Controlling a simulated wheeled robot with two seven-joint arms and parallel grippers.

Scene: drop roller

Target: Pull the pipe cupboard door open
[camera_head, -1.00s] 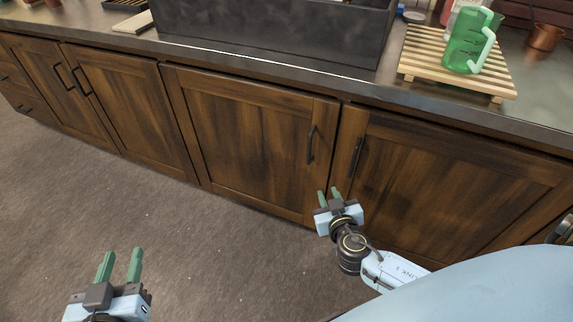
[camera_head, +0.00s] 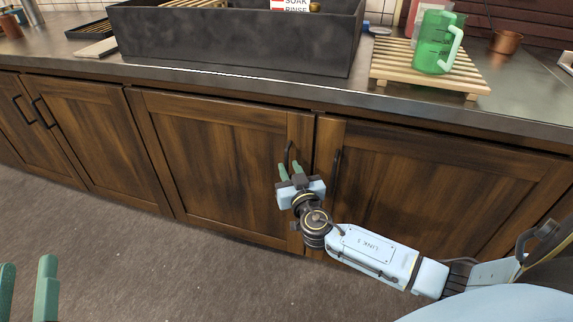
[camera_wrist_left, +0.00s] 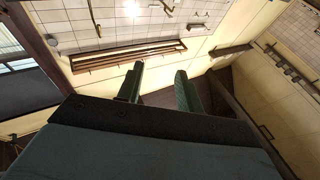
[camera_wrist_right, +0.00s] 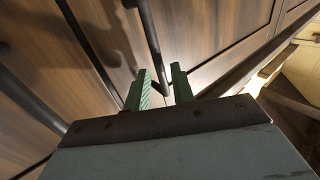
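A dark wooden cupboard door (camera_head: 215,160) below the dark sink is shut, with a black upright bar handle (camera_head: 288,152) near its right edge. No label marks it as the pipe cupboard. My right gripper (camera_head: 290,170) is at the lower part of this handle, fingers pointing toward the door. In the right wrist view, the handle (camera_wrist_right: 150,35) runs down to between the open green fingertips (camera_wrist_right: 160,75); I cannot tell whether they touch it. My left gripper (camera_head: 28,272) is open and empty at the lower left. The left wrist view shows its fingers (camera_wrist_left: 158,75) apart, facing walls and a rack.
Another shut door (camera_head: 440,190) with its own black handle (camera_head: 336,172) stands close to the right. More shut doors (camera_head: 95,130) are at the left. The counter above holds the sink (camera_head: 230,45), a slatted rack (camera_head: 390,75) and a green jug (camera_head: 433,45). The floor (camera_head: 150,265) in front is clear.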

